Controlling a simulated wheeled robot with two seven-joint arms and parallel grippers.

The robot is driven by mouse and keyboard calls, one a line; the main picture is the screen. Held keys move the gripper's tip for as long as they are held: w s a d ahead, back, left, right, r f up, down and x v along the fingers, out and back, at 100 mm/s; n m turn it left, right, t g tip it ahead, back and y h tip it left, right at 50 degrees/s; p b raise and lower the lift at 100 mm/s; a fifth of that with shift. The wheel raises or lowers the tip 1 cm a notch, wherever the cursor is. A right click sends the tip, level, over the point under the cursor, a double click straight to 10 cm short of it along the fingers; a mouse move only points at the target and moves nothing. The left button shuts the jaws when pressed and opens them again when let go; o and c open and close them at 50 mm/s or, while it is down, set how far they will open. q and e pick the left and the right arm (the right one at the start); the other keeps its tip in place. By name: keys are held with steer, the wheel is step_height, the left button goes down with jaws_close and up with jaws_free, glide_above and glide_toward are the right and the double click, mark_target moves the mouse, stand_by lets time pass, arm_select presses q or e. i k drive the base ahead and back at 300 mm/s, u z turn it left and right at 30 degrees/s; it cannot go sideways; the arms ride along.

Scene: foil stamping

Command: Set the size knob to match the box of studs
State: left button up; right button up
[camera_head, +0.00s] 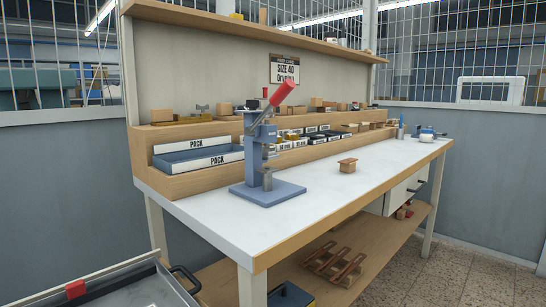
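A blue-grey hand press (262,150) with a red-handled lever (282,93) stands upright on the white workbench, left of its middle. I cannot make out a size knob on it at this distance. A sign (284,69) on the back panel reads "SIZE 40" with a second line I cannot read surely. Several small labelled boxes (318,137), white-fronted, stand in a row behind and right of the press; their labels are too small to read, and I cannot tell which holds studs. Neither of my grippers is in view.
A blue tray (198,163) marked "PACK" sits left of the press. A small wooden block (347,165) stands on the white benchtop (310,195). The bench front is mostly clear. A grey cart (110,290) is at lower left. Wooden racks (335,265) lie on the lower shelf.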

mark_target(253, 104)
steer(key=u, duration=1.9)
steer(key=k, duration=1)
steer(key=z, duration=1.4)
